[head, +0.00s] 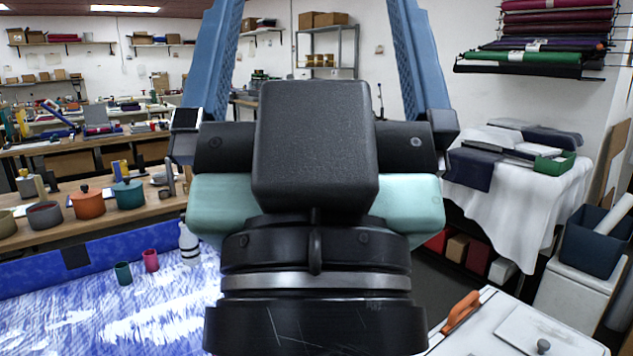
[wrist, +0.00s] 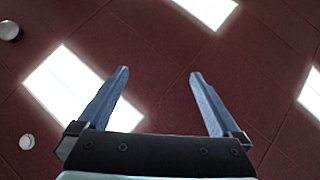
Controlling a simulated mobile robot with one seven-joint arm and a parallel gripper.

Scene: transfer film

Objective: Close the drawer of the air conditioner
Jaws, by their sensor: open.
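My gripper (head: 316,12) fills the middle of the head view. Its two blue fingers point up, spread wide apart, with nothing between them; their tips run past the top edge. In the wrist view my gripper (wrist: 160,73) is open and empty, facing a dark red ceiling with bright light panels. I cannot make out an air conditioner or its drawer in either view. My gripper and wrist hide the middle of the room.
A blue-and-white patterned surface (head: 60,318) at lower left bears two small cups and a white bottle (head: 189,245). Pots stand on a wooden bench (head: 60,228) behind it. A white-draped table (head: 535,205) is at right. A white surface with an orange handle (head: 461,311) is at lower right.

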